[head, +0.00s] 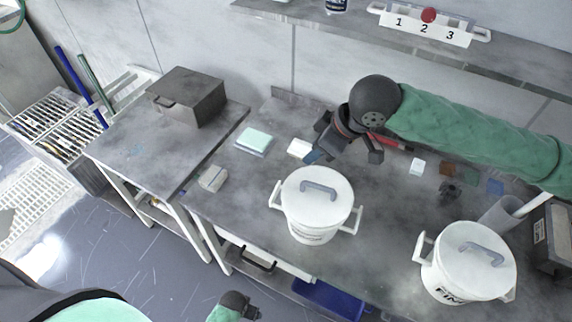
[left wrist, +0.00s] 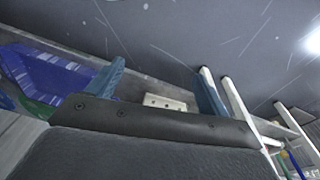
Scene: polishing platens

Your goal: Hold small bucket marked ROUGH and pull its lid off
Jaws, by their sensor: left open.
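A white bucket (head: 312,225) with two side handles stands in the middle of the bench; its front marking is too small to read. Its white lid (head: 325,205) is on, with a grey handle (head: 320,187) on top. A second white bucket (head: 455,280), marked with letters starting "FIN", stands at the right, also lidded. My right gripper (head: 344,156) is just behind the middle bucket, fingers spread, with nothing visible between them. My left gripper (head: 240,305) is low at the bottom edge, away from the buckets; the left wrist view shows its fingers (left wrist: 162,88) apart and empty, over the floor.
A grey box (head: 187,97) sits on the side table at left. A shelf (head: 340,25) runs behind.

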